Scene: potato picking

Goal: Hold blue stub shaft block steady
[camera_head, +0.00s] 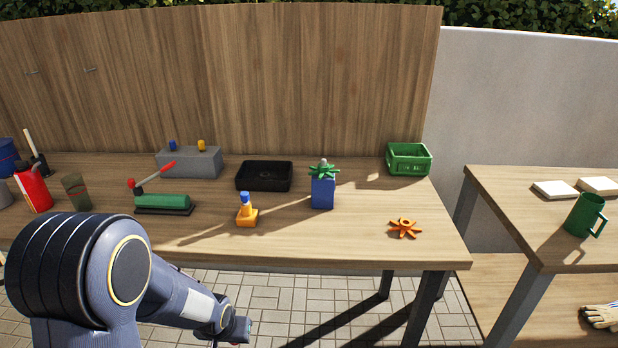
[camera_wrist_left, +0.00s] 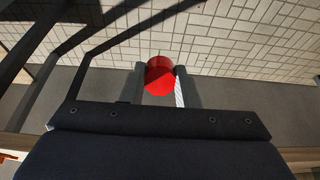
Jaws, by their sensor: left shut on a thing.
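A blue block (camera_head: 322,194) stands upright on the wooden table, right of the black tray. A green star-shaped piece (camera_head: 322,171) sits on its top, with a short grey stub above it. Nothing grips the block. My left arm comes in from the lower left, and its wrist end is in front of the table, apart from the block. In the left wrist view my left gripper (camera_wrist_left: 160,84) is shut on a red rounded thing (camera_wrist_left: 160,72), with one finger on each side. The block does not show there. My right gripper is not in view.
The black tray (camera_head: 264,189) and a green crate (camera_head: 408,168) stand behind. The table between blue block and orange star is clear.

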